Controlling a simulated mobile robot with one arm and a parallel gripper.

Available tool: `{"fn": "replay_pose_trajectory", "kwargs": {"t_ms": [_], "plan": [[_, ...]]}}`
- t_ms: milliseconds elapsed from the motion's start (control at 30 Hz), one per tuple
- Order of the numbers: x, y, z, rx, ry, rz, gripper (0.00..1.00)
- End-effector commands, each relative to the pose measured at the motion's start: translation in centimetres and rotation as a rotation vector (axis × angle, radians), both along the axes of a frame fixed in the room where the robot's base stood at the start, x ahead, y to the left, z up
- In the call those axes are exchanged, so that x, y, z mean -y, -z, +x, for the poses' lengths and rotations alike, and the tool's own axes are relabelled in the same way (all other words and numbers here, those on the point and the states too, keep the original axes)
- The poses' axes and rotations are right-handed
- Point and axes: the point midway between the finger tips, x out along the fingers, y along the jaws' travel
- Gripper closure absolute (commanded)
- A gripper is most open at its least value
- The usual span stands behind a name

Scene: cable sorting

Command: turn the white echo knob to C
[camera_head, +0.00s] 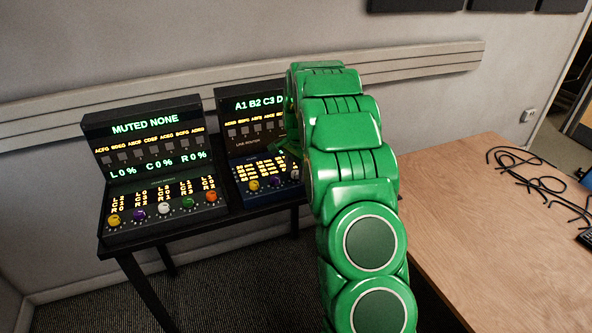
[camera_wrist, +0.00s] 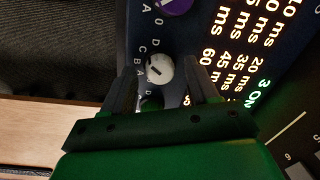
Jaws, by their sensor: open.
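The white knob (camera_wrist: 159,69) shows in the wrist view, with a dark pointer mark and the letters A, B, C and D around it; I cannot tell surely which letter the mark points at. My gripper (camera_wrist: 161,64) is open, with one finger on each side of the white knob; whether they touch it is unclear.
A purple knob (camera_wrist: 176,5) is just above the white one. Beneath it, another small knob is mostly hidden by my gripper. The left console (camera_head: 105,170) has several coloured knobs. Both consoles stand on a black table (camera_head: 128,247). A wooden table (camera_head: 470,220) with black cables (camera_head: 525,172) is at the right.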

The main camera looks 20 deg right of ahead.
Motion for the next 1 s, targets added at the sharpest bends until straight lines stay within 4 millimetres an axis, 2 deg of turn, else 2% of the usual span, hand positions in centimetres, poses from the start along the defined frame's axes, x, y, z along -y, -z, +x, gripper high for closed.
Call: {"fn": "replay_pose_trajectory", "kwargs": {"t_ms": [167,600,1000], "plan": [[0.0,-1.5,-0.1,0.001,0.0,-0.001,0.41],[0.1,-7.2,-0.3,0.001,0.0,0.0,0.41],[0.1,-7.5,-0.4,0.0,0.0,0.0,0.41]]}}
